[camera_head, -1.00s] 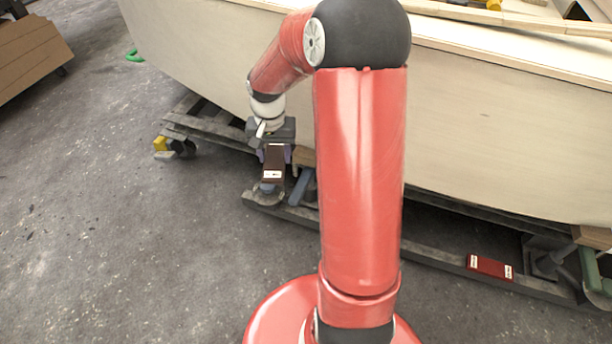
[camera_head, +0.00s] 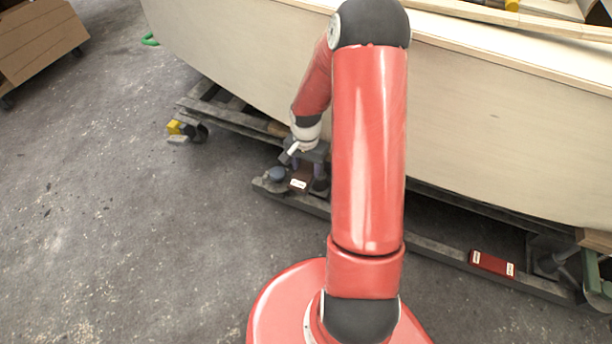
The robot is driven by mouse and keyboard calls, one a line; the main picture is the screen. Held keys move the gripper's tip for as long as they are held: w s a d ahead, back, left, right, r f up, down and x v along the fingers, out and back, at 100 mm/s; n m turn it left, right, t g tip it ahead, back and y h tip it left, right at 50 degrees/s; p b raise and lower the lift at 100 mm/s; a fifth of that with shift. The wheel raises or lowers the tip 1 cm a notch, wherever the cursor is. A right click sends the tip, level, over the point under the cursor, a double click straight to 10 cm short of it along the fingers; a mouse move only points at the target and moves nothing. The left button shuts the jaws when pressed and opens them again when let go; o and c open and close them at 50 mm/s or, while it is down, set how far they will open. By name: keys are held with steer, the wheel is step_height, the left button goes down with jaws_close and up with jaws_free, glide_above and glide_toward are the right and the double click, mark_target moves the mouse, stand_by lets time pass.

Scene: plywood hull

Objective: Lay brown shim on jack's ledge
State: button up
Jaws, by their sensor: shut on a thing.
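My gripper (camera_head: 303,172) is shut on the brown shim (camera_head: 300,183), a dark brown block with a white label. It holds the shim low, at the left part of the grey beam under the hull. The jack (camera_head: 277,174), with a blue-grey rounded top, stands just left of the shim on the beam. The jack's ledge is mostly hidden by my gripper and arm, and I cannot tell whether the shim touches it.
The pale plywood hull (camera_head: 480,130) rises close behind my arm. A red block (camera_head: 492,263) with white labels lies on the beam (camera_head: 440,252) at the right. A yellow-marked caster (camera_head: 180,129) is at the left. The concrete floor at the left is open.

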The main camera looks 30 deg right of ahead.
mark_target(306, 170)
steer(key=shift+f, duration=2.3)
steer(key=shift+f+b, duration=0.2)
steer(key=shift+b, duration=0.2)
steer(key=o, duration=1)
steer(key=shift+r, duration=0.1)
